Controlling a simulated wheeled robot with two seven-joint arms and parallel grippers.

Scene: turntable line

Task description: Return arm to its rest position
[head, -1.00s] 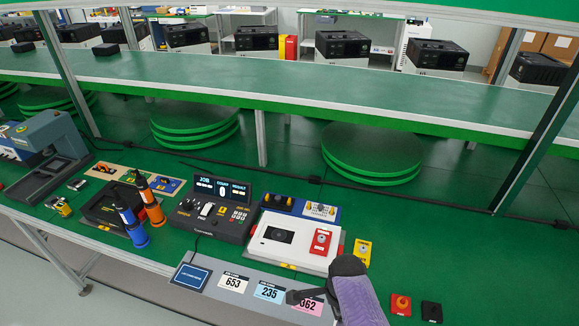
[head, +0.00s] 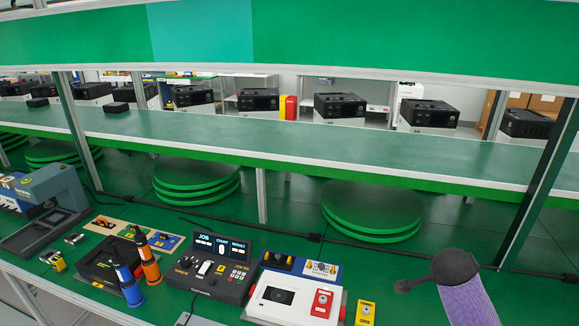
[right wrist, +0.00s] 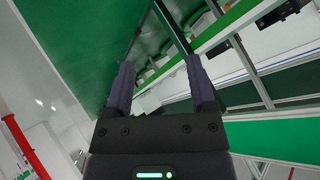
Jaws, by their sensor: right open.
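My right arm (head: 468,296) comes in from the bottom right of the head view, purple with a dark rounded end. It is above the green table, right of the white device, and touches nothing that I can see. Its fingers cannot be made out in the head view. In the right wrist view my right gripper (right wrist: 161,72) has its two dark fingers apart with nothing between them. Behind them are the green surfaces and metal frames of the line. My left gripper is in neither view.
On the near table stand a white-and-red device (head: 285,302), a yellow switch box (head: 365,312), a control panel with a display (head: 212,277), and blue and orange bottles (head: 149,262). A metal post (head: 540,185) rises at right. A long green shelf (head: 300,144) runs behind.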

